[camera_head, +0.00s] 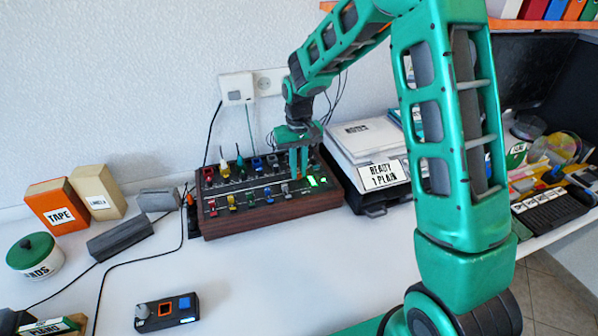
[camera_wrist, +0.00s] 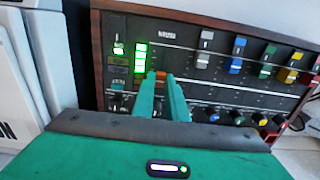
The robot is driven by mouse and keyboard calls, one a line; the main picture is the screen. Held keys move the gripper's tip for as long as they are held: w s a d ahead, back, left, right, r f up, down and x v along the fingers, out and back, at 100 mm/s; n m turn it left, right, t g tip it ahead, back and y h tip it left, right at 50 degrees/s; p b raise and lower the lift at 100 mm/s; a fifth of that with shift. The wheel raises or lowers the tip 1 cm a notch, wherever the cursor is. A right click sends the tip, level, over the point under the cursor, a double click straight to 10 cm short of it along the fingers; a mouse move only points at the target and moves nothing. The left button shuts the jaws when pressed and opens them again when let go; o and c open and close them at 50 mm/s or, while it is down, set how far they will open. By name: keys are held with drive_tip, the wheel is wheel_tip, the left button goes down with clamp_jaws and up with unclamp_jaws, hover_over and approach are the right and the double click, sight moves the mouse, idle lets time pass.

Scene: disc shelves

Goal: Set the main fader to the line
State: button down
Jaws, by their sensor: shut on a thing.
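The mixing console (camera_head: 270,224) is a dark panel in a brown wooden case on the white desk; its panel also fills the upper wrist view (camera_wrist: 185,54). My gripper (camera_head: 299,174) points down onto its right part. In the wrist view my two green fingers (camera_wrist: 160,88) are close together beside the lit green meter (camera_wrist: 141,58). They are shut on the main fader, whose orange cap (camera_wrist: 160,75) shows only as a sliver at the fingertips. The fingers hide most of the cap and its slot. I cannot make out the target line.
Coloured channel faders, including a white one (camera_wrist: 204,60) and a blue one (camera_wrist: 237,65), stand beside my fingers. A paper tray (camera_head: 372,140) sits close to the console's right. A small control box (camera_head: 166,312) lies in front. The desk before the console is mostly clear.

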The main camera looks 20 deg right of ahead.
drive_tip(key=c, duration=1.8)
unclamp_jaws()
drive_tip(key=shift+o, duration=0.2)
drive_tip(key=shift+r, duration=0.15)
wheel_tip(320, 180, up, 10)
drive_tip(key=shift+r, duration=0.25)
